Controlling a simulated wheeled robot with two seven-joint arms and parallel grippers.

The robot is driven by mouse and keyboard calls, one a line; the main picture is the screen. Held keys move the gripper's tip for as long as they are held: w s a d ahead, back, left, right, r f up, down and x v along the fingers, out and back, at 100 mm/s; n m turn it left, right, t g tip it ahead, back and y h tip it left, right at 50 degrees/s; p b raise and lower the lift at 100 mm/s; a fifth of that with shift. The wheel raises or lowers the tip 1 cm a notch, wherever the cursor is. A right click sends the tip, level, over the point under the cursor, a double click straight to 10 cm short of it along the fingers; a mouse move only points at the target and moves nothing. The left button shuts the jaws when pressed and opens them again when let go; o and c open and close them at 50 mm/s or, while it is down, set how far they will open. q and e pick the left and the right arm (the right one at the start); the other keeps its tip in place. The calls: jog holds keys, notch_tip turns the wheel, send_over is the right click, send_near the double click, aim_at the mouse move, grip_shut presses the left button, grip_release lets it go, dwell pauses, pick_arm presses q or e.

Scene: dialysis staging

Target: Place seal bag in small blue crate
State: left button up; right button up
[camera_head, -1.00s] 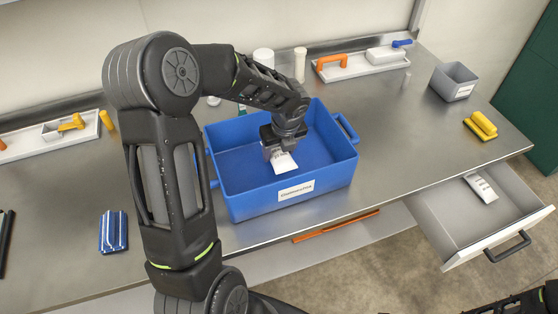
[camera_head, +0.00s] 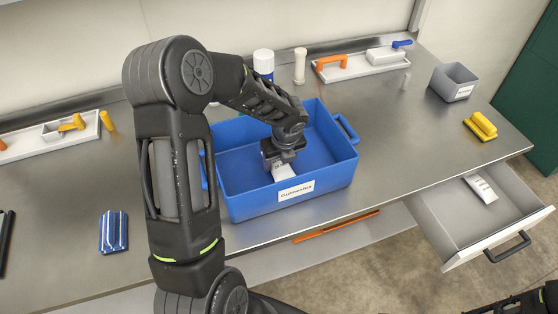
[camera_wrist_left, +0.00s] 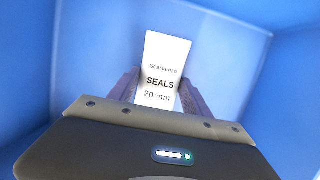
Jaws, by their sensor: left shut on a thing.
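The seal bag (camera_head: 283,172) is a small white packet, partly hidden by my left gripper (camera_head: 278,163) in the head view. In the left wrist view the bag (camera_wrist_left: 163,72) reads "SEALS 20 mm" and stands between the fingers of my left gripper (camera_wrist_left: 160,88), which is shut on it. The blue crate (camera_head: 240,203) stands on the bench with a white label on its front wall. Gripper and bag are down inside the crate, between its walls; the crate also fills the left wrist view (camera_wrist_left: 90,45). Whether the bag touches the floor, I cannot tell.
An open drawer (camera_head: 465,240) at the right holds a white packet (camera_head: 481,188). A grey bin (camera_head: 454,82) and a yellow-handled item (camera_head: 481,126) stand at the bench's right. A blue striped item (camera_head: 113,232) lies at left. White trays (camera_head: 360,66) line the back.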

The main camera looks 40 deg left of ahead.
pick_arm(q)
jog(key=o, duration=1.4)
jog(key=shift+f, duration=0.1)
jog(key=v, duration=1.2)
